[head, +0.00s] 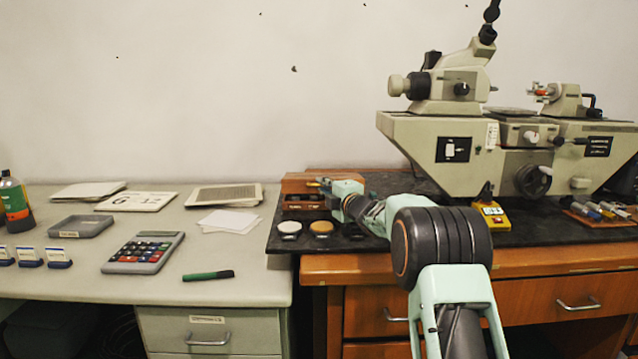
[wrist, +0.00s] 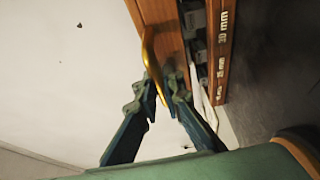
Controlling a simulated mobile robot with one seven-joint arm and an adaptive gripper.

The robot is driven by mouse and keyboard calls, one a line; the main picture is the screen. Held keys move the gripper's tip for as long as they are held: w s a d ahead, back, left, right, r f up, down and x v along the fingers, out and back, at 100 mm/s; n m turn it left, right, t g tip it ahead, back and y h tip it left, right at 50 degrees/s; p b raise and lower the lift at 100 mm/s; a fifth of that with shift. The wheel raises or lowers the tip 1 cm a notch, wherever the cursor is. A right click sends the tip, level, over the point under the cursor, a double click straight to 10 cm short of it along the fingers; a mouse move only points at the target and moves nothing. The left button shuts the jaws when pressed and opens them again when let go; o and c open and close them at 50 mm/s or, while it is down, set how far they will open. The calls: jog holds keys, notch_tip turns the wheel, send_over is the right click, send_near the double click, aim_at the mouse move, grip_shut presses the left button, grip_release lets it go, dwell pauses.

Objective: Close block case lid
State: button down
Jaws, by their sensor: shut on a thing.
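The wooden block case (head: 304,203) stands open near the left edge of the black bench top. Its lid (head: 296,184) is raised at the back of the case. In the wrist view the case body (wrist: 224,60) shows grey blocks (wrist: 198,55) in compartments, with the wooden lid (wrist: 162,18) beside it. A curved brass piece (wrist: 148,42) runs along the lid to my fingertips. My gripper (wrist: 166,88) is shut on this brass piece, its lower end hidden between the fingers. In the head view my gripper (head: 325,186) is at the lid's right part.
A white-topped round piece (head: 289,227) and an amber-topped one (head: 321,227) stand in front of the case. A large measuring machine (head: 450,140) fills the bench to the right. Papers (head: 229,221) lie on the grey desk at left.

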jog(key=shift+s+f, duration=0.1)
jog(key=shift+f, duration=0.3)
jog(key=c, duration=2.3)
grip_release()
jog(key=shift+s, duration=0.1)
jog(key=v, duration=1.2)
jog(key=shift+f, duration=0.1)
